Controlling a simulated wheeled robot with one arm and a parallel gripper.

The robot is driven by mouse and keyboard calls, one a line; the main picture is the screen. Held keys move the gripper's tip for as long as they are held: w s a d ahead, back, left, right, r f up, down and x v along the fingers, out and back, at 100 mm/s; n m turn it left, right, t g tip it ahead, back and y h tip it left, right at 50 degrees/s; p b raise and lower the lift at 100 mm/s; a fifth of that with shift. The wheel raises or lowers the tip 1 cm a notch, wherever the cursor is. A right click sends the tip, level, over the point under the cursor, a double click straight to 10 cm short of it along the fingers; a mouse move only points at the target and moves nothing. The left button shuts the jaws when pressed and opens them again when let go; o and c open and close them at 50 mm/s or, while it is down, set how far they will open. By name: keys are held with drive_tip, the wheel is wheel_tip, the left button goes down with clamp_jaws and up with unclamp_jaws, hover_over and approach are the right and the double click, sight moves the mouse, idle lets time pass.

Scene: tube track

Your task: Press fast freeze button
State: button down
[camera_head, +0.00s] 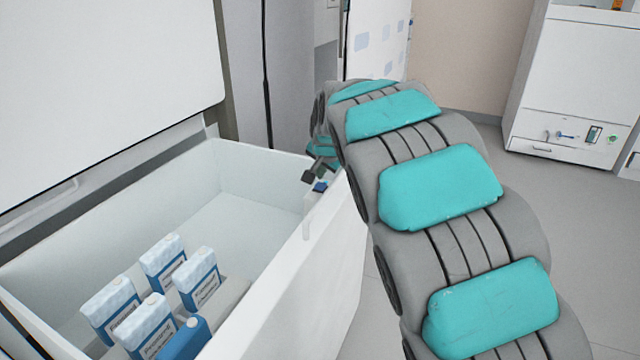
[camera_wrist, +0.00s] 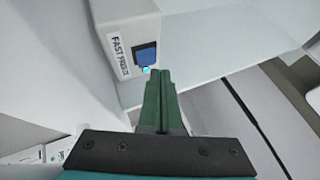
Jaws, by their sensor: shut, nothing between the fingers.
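The fast freeze button is a blue square in a dark frame (camera_wrist: 146,57) on a white box labelled "FAST FREEZE" (camera_wrist: 118,52), partly cut by the frame in the wording. In the head view the blue button (camera_head: 320,186) sits at the right rim of the open chest freezer (camera_head: 285,250). My gripper (camera_wrist: 157,73) is shut and empty. Its green fingertips lie just below and right of the button in the wrist view; whether they touch it I cannot tell. In the head view the gripper (camera_head: 312,176) is small, dark and partly hidden by my arm, close to the button.
Several white and blue containers (camera_head: 198,278) stand inside the freezer at the front left. The raised freezer lid (camera_head: 100,90) fills the upper left. A white cabinet (camera_head: 570,80) stands at the back right. Grey floor between it and my arm is clear.

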sight(320, 186)
drive_tip(key=shift+r, duration=0.1)
drive_tip(key=shift+r+p, duration=1.15)
drive_tip(key=shift+r, duration=1.3)
